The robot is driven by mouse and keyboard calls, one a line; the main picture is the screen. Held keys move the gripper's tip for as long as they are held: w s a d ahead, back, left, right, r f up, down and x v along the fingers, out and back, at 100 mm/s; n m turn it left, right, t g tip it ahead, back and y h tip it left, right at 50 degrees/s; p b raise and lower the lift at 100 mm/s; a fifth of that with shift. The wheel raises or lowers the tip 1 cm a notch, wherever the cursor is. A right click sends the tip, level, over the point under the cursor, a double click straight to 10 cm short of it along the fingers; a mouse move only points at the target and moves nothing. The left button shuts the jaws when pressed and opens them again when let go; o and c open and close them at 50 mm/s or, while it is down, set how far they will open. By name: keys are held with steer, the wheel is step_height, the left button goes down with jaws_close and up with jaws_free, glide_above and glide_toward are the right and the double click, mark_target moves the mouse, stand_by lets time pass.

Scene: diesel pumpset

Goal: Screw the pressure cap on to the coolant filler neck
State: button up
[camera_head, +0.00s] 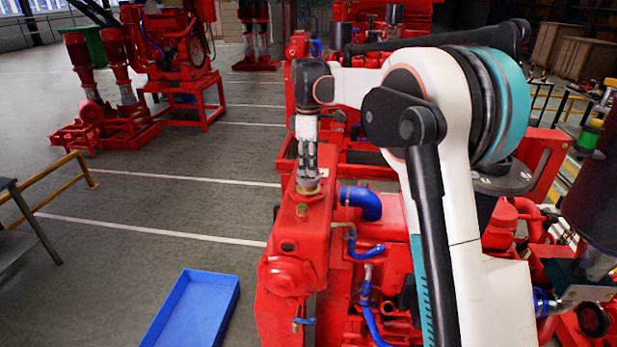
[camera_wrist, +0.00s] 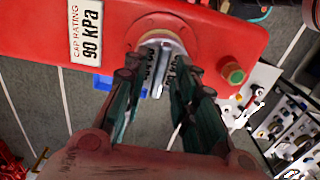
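My gripper (camera_head: 308,168) points down over the top of the red tank (camera_head: 312,225) in the head view. In the wrist view its two dark fingers (camera_wrist: 160,75) close in from both sides on the silver pressure cap (camera_wrist: 160,42), which carries partly covered lettering. The cap sits at a round raised red collar on the tank top. In the head view the coolant filler neck (camera_head: 308,187) shows as a metallic ring right below the fingertips. The cap looks level; whether its threads are engaged is hidden.
A white label (camera_wrist: 84,45) reading "CAP RATING 90 kPa" is on the tank. A small green-topped brass fitting (camera_wrist: 232,73) stands beside the collar. A blue hose (camera_head: 362,203) is to the right. A blue crate (camera_head: 232,292) lies on the floor at left.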

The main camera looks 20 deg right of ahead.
jaws_close()
steer(key=m, duration=0.7)
steer(key=shift+m, duration=0.3)
steer(key=shift+m+b, duration=0.3)
steer(key=shift+m, duration=0.5)
